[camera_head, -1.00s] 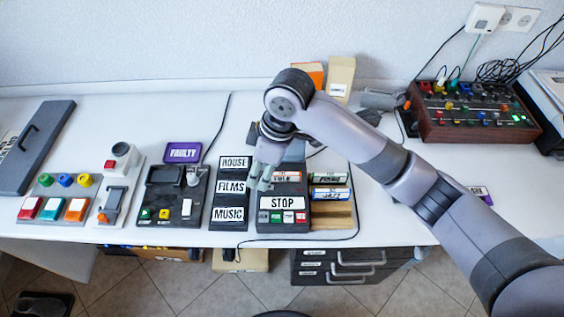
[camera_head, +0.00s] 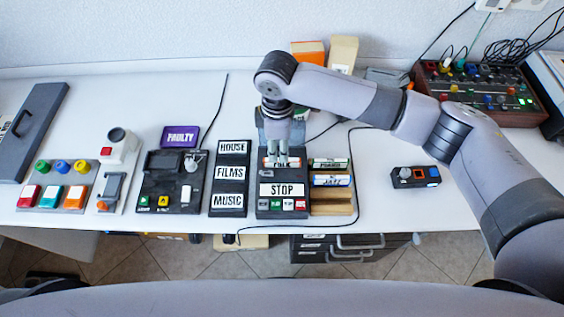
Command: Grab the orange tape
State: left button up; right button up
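The orange tape (camera_head: 293,162), with a white label and orange ends, sits at the top of the dark player marked STOP (camera_head: 262,206). My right gripper (camera_head: 277,160) reaches down over it from behind, and its fingertips cover part of the label. The fingers are close together and point down; I cannot tell whether they touch or grip the tape. A dark green tape (camera_head: 329,163) and a blue tape (camera_head: 331,180) lie in the wooden rack (camera_head: 331,208) just right of the player. My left gripper is not in view.
A dark panel labelled HOUSE, FILMS and MUSIC (camera_head: 231,186) stands left of the player. Further left are a control box (camera_head: 165,195) and a purple FAULTY sign (camera_head: 180,137). A small dark device (camera_head: 415,178) lies at right. Boxes (camera_head: 342,53) stand behind my arm.

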aim_at(282, 166)
jog(key=shift+w+d+f+p, duration=0.1)
jog(key=shift+d+f+p, duration=0.1)
jog(key=shift+f, duration=0.85)
jog(key=shift+s+d+f+p, duration=0.1)
jog(key=shift+f+p, duration=0.1)
jog(key=shift+f, duration=0.9)
jog(key=shift+w+d+f+p, duration=0.1)
jog(key=shift+f+p, duration=0.1)
jog(key=shift+f, duration=0.85)
grip_shut()
